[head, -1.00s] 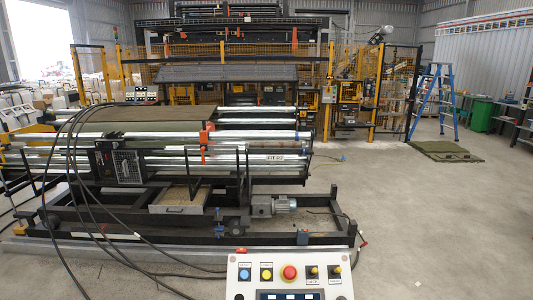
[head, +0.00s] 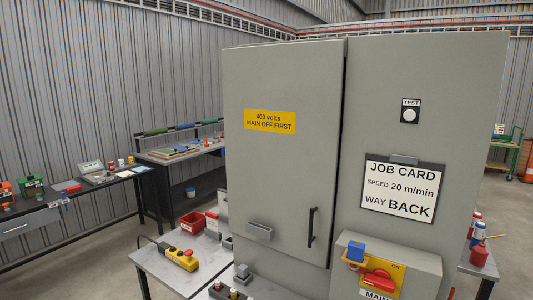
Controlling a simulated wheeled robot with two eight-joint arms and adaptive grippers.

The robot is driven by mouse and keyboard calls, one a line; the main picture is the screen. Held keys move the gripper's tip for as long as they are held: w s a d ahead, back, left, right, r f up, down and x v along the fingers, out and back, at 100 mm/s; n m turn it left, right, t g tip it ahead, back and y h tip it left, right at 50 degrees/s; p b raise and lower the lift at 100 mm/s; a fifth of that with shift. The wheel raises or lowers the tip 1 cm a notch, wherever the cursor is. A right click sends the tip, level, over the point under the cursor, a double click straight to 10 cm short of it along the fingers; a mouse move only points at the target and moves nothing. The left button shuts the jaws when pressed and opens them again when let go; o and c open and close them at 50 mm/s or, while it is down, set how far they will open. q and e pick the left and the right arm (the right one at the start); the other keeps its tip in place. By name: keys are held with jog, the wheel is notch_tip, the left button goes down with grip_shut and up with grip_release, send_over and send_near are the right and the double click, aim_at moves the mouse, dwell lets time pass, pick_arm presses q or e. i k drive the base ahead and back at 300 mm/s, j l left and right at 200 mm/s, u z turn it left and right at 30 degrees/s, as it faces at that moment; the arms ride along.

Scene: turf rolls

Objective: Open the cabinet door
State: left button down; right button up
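A tall grey cabinet (head: 430,135) stands close in front in the head view. Its door (head: 285,170) on the left looks shut, with a dark seam along its right edge. The door carries a yellow label (head: 270,121) reading "400 volts MAIN OFF FIRST" and a black upright handle (head: 311,227) low on its right side. A box on the right panel bears a red main switch (head: 376,281) on a yellow plate marked "ON", with a blue block (head: 356,250), perhaps a padlock, at its upper left. Neither gripper is in view.
A job card (head: 402,190) and a TEST button (head: 409,115) are on the right panel. A table (head: 165,270) with a yellow pendant control (head: 182,258) and red bins stands at the cabinet's left. Benches line the left wall. Bottles (head: 477,235) stand on a table at right.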

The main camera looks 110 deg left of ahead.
aim_at(282, 108)
jog(key=u, duration=3.8)
